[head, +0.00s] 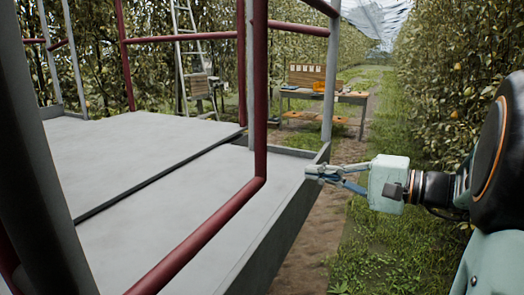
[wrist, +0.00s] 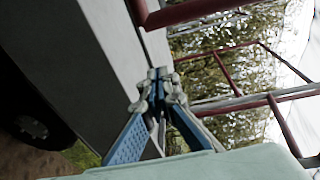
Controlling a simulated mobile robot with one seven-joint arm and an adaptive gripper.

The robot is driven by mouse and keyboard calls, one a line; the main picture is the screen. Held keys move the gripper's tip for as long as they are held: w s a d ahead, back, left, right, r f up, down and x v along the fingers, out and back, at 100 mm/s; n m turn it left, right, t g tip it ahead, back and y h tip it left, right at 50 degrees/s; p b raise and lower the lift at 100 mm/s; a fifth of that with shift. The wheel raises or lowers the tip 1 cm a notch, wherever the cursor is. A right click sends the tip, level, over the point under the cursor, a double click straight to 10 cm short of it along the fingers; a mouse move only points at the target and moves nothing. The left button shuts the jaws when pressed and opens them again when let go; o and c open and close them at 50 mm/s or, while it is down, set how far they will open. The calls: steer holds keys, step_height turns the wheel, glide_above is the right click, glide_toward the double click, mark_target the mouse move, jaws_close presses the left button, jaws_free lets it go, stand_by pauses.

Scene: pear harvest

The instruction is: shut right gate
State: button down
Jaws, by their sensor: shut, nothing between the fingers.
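A red tubular frame with a rounded lower corner (head: 261,150) stands over the grey platform deck in the head view and appears to be the right gate. Its lower bar runs toward the lower left, and its top is cut off. My gripper (head: 314,173) is shut and empty at the platform's right edge, to the right of the frame and apart from it in the picture. In the wrist view the closed fingertips (wrist: 160,76) are in front of the platform edge. A red tube with a corner (wrist: 190,14) shows above them. The latch and hinges cannot be made out.
Grey posts (head: 331,75) and red rails (head: 180,38) border the deck (head: 165,150). A bench with crates (head: 325,95) and a ladder (head: 183,50) stand behind. Leafy rows flank a grassy path (head: 375,250). A dark wheel (wrist: 35,125) is below the platform.

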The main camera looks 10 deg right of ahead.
steer(key=w+a+r+t+p, duration=0.1)
steer(key=w+a+r+p, duration=0.1)
steer(key=a, duration=0.7)
steer(key=shift+w+r+y+p, duration=0.4)
steer(key=shift+w+p, duration=0.1)
steer(key=shift+w, duration=0.2)
steer(key=shift+a+f, duration=0.15)
